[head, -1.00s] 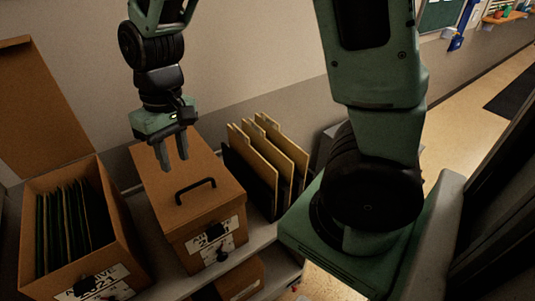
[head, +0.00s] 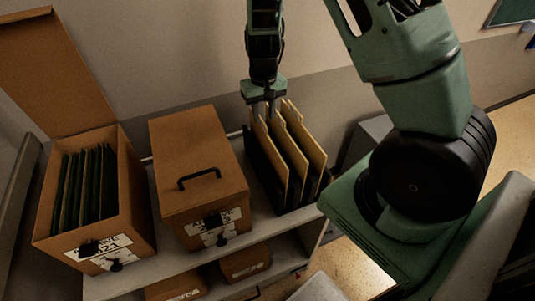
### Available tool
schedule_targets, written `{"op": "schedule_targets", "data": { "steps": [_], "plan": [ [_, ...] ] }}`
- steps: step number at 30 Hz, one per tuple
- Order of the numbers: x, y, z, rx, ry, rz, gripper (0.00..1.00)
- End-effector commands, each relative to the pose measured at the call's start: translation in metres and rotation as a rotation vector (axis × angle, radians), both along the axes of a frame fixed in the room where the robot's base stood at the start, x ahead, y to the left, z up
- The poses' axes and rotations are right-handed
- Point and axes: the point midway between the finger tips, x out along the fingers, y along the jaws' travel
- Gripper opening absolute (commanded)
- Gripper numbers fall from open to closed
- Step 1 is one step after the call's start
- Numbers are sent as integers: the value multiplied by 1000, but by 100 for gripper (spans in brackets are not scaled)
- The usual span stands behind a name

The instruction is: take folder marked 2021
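An open brown archive box (head: 135,205) stands at the left of the shelf, its lid (head: 55,75) raised. Its label (head: 100,250) ends in "21", and several dark green folders (head: 85,185) stand upright inside. A closed brown box (head: 195,150) with a black handle stands beside it. Several tan folders (head: 298,148) stand upright in a black holder (head: 313,188) to the right. My gripper (head: 262,112) points down at the rear left of the tan folders. Its fingertips are partly hidden by the folders, and I cannot tell whether they touch one. No year is readable on the tan folders.
More brown boxes (head: 245,263) sit on the lower shelf, under the white top shelf (head: 270,228). A wall stands close behind the boxes. Floor (head: 350,270) shows at the lower right, beside my arm's base.

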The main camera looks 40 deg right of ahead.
Motion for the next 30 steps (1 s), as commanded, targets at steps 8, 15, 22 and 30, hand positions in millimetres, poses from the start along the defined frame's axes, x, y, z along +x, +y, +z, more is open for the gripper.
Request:
{"op": "schedule_targets", "data": {
  "steps": [8,15,22,30],
  "plan": [
    [0,0,-32,1,0,-1,32],
    [-2,-2,-49,1,4,-4,32],
    [-1,-4,-78,2,2,-2,32],
    [0,-3,-86,0,-2,0,32]
  ]
}}
